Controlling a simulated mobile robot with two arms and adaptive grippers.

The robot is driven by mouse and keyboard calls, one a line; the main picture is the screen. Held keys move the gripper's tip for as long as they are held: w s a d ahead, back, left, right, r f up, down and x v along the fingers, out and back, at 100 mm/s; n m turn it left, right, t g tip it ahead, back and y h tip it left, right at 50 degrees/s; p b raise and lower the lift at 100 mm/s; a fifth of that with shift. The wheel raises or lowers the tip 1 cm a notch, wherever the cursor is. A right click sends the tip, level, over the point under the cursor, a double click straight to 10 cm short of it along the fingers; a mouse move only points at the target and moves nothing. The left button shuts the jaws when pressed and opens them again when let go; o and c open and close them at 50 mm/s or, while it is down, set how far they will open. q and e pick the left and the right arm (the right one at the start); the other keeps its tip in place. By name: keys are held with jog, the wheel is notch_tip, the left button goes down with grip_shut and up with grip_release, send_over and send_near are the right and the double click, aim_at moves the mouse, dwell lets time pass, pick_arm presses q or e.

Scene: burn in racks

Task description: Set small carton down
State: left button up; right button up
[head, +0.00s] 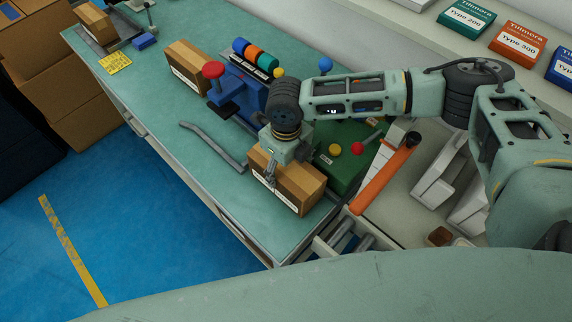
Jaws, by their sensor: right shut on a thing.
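A small brown carton (300,189) with a white label on its front side is at the near right end of the teal-topped bench (215,199). My right gripper (270,176) comes down over the carton's left part and is shut on it. The gripper's far finger is partly hidden by its near parts and the carton. The carton looks level, close to the bench top; I cannot tell whether it touches. My left gripper is not in view.
Another carton (187,68) stands farther back beside a blue fixture (228,95) with a red knob. A grey bar (212,146) lies left of my gripper. A green box with knobs (345,150) and an orange-edged part (380,180) stand to the right.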

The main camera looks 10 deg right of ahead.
jog(key=shift+w, duration=0.1)
jog(key=o, duration=1.7)
jog(key=shift+f, duration=0.15)
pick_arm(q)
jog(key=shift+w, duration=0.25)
pick_arm(e)
jog(key=shift+o, duration=0.3)
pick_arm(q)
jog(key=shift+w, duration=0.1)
pick_arm(e)
notch_tip(320, 180, up, 11)
jog(key=shift+b, duration=1.1)
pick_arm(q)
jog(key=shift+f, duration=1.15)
pick_arm(e)
jog(key=shift+r, duration=0.7)
